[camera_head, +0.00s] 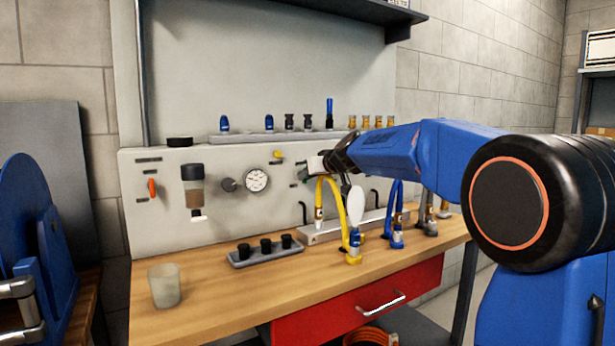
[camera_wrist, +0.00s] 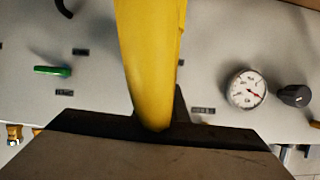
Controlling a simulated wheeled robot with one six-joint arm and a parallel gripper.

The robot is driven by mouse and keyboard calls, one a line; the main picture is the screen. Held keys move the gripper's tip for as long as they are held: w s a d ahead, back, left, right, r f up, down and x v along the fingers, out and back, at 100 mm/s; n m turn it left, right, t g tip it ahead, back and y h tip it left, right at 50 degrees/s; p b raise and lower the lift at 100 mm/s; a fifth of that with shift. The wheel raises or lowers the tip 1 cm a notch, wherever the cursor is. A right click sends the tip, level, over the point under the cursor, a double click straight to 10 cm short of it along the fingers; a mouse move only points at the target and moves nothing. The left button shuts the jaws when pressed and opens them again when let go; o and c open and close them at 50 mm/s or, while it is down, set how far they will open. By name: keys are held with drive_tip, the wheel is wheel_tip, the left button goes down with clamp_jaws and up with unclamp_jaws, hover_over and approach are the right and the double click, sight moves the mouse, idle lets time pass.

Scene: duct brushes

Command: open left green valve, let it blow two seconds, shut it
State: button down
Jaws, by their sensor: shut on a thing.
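My gripper (camera_head: 312,165) is at the grey panel, to the right of the round gauge (camera_head: 257,180). It is shut on the left green valve's handle (camera_head: 304,175), of which only a green sliver shows beside the fingers in the head view. How far the handle is turned cannot be told. In the wrist view my gripper (camera_wrist: 170,125) fills the bottom and the held handle is hidden. Another green handle (camera_wrist: 52,71) lies level at the left there, apart from my gripper. A yellow hose (camera_wrist: 150,50) arches close in front of the wrist camera.
The yellow hose (camera_head: 347,225) loops just below my gripper, with a blue hose (camera_head: 390,215) to its right. A tray with black caps (camera_head: 265,252) and a cup (camera_head: 164,286) stand on the wooden bench (camera_head: 215,310). Small fittings line the ledge (camera_head: 255,136) above.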

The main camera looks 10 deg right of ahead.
drive_tip(key=shift+f, duration=0.15)
drive_tip(key=c, duration=1.8)
unclamp_jaws()
drive_tip(key=v, duration=1.7)
drive_tip(key=shift+s, duration=0.15)
drive_tip(key=s+f+m+g+h, duration=0.1)
drive_tip(key=s+f+g, duration=0.1)
drive_tip(key=s+f, duration=1)
drive_tip(key=s+d+f+m+g+h, duration=0.1)
drive_tip(key=s+f+g+h, duration=0.1)
drive_tip(key=s+f, duration=1)
drive_tip(key=s+f+m+g+h, duration=0.1)
drive_tip(key=s+f+g, duration=0.3)
drive_tip(key=s+f, duration=0.8)
drive_tip(key=shift+s+d, duration=0.2)
drive_tip(key=shift+s, duration=1.25)
drive_tip(key=shift+s+d, duration=0.2)
drive_tip(key=shift+s, duration=1.2)
